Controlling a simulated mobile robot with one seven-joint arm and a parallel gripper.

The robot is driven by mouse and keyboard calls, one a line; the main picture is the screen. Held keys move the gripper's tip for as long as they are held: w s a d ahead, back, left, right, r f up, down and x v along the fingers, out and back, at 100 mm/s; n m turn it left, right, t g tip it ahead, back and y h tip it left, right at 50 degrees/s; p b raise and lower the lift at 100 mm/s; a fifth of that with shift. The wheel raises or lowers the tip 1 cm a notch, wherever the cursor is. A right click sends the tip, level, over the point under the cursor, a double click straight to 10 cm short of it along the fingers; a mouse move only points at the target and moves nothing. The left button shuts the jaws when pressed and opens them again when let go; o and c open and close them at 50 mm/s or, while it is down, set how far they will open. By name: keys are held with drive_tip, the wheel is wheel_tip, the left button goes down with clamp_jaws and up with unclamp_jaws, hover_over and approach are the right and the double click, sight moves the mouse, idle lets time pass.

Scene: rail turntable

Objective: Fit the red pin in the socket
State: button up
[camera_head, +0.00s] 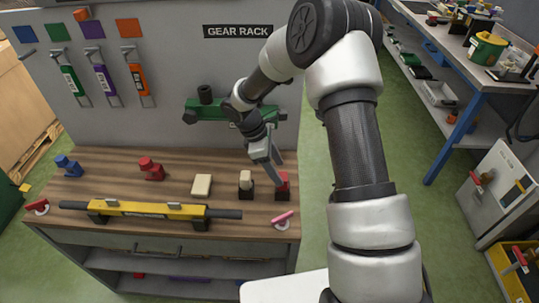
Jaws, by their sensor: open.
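A small red block-like piece (283,179), which looks like the red pin, stands upright at the right end of the wooden bench. It is on or in a dark base (281,194) that looks like a socket; how deep it sits cannot be told. My gripper (278,175) points down at the red piece, its grey fingers open. One finger is at the left side of the piece and the other is close behind it; contact cannot be told. Just left, a cream pin (245,180) stands in a similar dark socket (245,193).
A yellow bar with black ends (150,209) lies along the bench front. A pink handle (283,217) is at the front right corner. A cream block (202,185), a red clamp-like piece (151,169) and a blue one (69,167) stand left. A green rack (215,111) is behind.

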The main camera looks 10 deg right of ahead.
sight(284, 176)
drive_tip(key=shift+x, duration=2.75)
drive_tip(key=shift+c, duration=0.4)
drive_tip(key=c, duration=1.2)
drive_tip(key=shift+r+p, duration=0.45)
drive_tip(key=shift+r, duration=0.3)
drive_tip(key=shift+r+p, duration=1.85)
drive_tip(key=shift+r, duration=1.1)
drive_tip(key=shift+r, duration=0.15)
drive_tip(key=shift+r+p, duration=1.35)
drive_tip(key=shift+r, duration=1)
